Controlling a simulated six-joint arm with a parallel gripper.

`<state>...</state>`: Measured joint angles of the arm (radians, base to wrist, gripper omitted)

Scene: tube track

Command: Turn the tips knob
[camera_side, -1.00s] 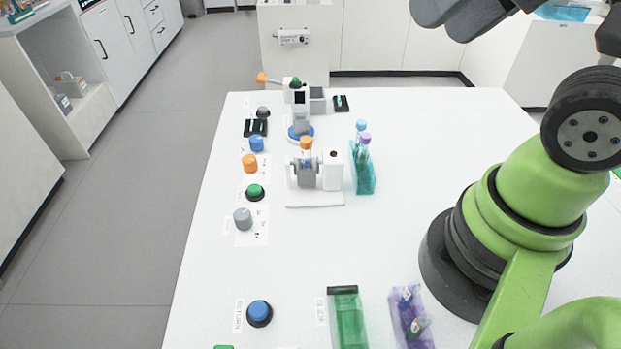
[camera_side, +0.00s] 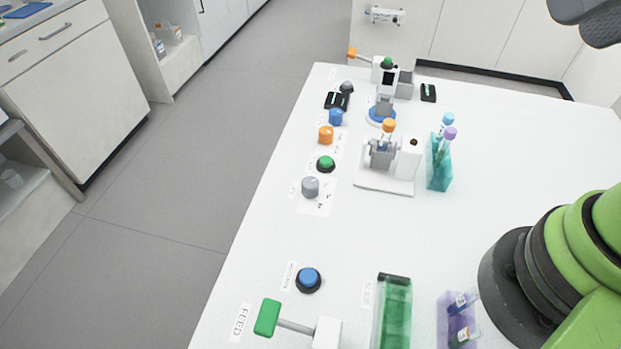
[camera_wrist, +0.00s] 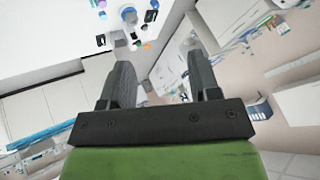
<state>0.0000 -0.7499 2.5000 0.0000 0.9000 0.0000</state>
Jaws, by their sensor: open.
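Several knobs stand along the left edge of the white table in the side view: a grey knob (camera_side: 311,187) on a marked white plate, an orange knob (camera_side: 326,135) and a blue knob (camera_side: 336,117). Their labels are too small to read, so I cannot tell which is the tips knob. My gripper (camera_wrist: 160,62) is open and empty in the wrist view, its two dark fingers well apart. It is away from the knobs, with part of the table beyond it at the top of that view.
A green button (camera_side: 326,164) sits between the orange and grey knobs. A blue button (camera_side: 309,279) and a green-handled lever (camera_side: 268,317) marked FEED are nearer. A tube holder (camera_side: 388,187), teal rack (camera_side: 438,172) and green container (camera_side: 394,310) stand to the right. The table's middle is mostly clear.

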